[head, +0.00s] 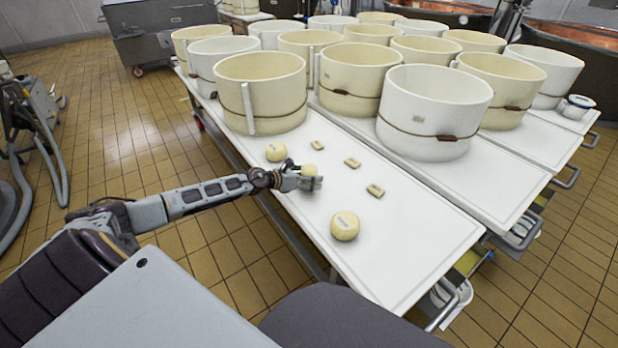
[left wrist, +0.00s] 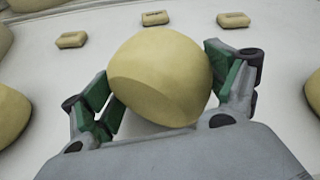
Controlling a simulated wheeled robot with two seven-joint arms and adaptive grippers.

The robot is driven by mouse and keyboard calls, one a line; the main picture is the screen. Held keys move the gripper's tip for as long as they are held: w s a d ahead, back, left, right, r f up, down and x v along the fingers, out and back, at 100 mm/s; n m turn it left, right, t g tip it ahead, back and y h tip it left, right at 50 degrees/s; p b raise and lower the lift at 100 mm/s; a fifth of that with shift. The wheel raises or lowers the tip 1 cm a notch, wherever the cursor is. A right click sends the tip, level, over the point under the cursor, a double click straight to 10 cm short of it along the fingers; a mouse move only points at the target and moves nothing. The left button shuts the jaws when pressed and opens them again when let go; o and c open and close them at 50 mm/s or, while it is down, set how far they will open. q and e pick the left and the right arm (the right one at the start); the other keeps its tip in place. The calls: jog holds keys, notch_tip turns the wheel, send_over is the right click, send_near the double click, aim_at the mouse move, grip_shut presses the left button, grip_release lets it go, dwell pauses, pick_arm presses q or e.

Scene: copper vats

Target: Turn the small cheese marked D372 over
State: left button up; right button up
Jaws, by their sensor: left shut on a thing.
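My left gripper (head: 312,181) is shut on the middle one of three small pale-yellow cheeses (head: 309,169), over the white table. In the left wrist view the held cheese (left wrist: 160,78) sits tilted between the green finger pads, and no mark shows on its visible sides. A second cheese (head: 276,151) lies on the table to the left of the gripper, and a third cheese (head: 344,226) lies nearer the front. My right gripper is not in view.
Three small tan blocks (head: 352,162) lie in a row behind the cheeses. Several large cream and white tubs (head: 262,95) stand close together behind them. The front part of the white table (head: 410,255) is clear.

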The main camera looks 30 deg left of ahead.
pick_arm(q)
jog(key=shift+f+b, duration=0.3)
dwell(0.6)
jog(key=o, duration=1.3)
jog(key=shift+c, duration=0.2)
jog(key=shift+f, duration=0.1)
jog(key=shift+s+a, duration=0.1)
jog(key=shift+s, duration=0.1)
jog(key=shift+v, duration=5.7)
jog(key=shift+r, duration=0.2)
jog(key=shift+s, duration=0.15)
